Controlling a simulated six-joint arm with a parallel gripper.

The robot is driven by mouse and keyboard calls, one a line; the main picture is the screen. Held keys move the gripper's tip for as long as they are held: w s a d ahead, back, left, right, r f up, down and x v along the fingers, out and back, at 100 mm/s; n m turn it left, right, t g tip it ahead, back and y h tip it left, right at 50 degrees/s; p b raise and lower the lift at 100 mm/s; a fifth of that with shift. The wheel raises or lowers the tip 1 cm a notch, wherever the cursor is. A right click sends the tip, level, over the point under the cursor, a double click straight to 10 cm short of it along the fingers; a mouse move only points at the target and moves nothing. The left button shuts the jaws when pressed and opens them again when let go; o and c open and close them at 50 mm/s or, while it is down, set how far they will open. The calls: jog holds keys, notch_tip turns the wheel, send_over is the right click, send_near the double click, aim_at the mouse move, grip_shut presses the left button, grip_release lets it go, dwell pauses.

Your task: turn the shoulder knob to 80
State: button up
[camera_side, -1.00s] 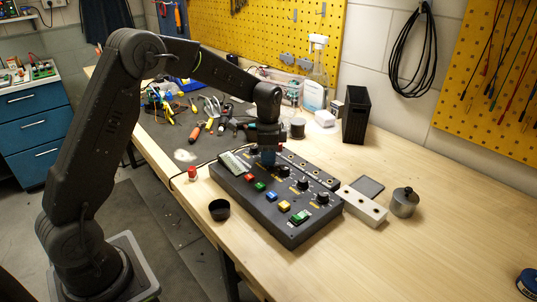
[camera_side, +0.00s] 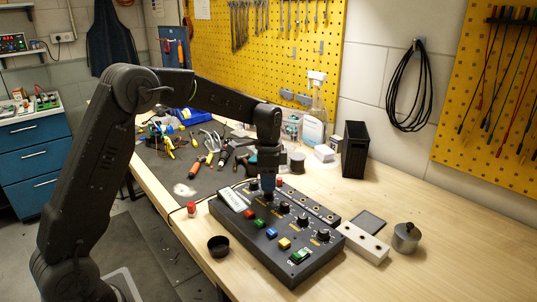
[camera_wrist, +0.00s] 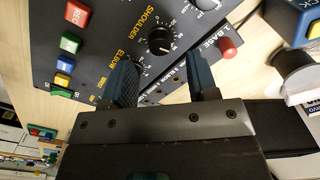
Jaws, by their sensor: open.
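The shoulder knob (camera_wrist: 161,41) is a round black knob with a white pointer line, under the yellow SHOULDER lettering in the wrist view. Its pointer slants to the lower right in that view; the number it meets is too small to read. My gripper (camera_wrist: 162,60) is open, its two fingers apart with nothing between them. In the wrist view the knob lies just beyond the fingertips, roughly centred between them. In the side view my gripper (camera_side: 267,190) points down over the far-left part of the black control panel (camera_side: 265,260) and hides the shoulder knob.
Other knobs (camera_side: 303,221) and coloured buttons (camera_side: 271,233) crowd the panel. A red button (camera_wrist: 229,47) is right of the fingers. A white block with holes (camera_side: 363,243), metal pot (camera_side: 406,237) and black cup (camera_side: 218,245) stand near the panel. The bench front right is clear.

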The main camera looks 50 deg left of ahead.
notch_tip(320, 180, up, 10)
jog(key=shift+f, duration=0.15)
dwell(0.3)
jog(key=s+d+r+n+t, duration=0.1)
jog(key=s+d+r+n, duration=0.15)
jog(key=s, duration=0.35)
jog(key=s+d+r+n+t, duration=0.1)
jog(key=s+d+r+t, duration=0.15)
jog(key=s, duration=0.45)
jog(key=s+d+f+n+t, duration=0.1)
jog(key=s+d+f+n, duration=0.1)
jog(key=s, duration=0.5)
jog(key=s+d+f+n+t, duration=0.1)
jog(key=s+d+f+n, duration=0.1)
jog(key=s, duration=0.6)
jog(key=shift+d+n, duration=0.25)
jog(key=shift+n, duration=0.1)
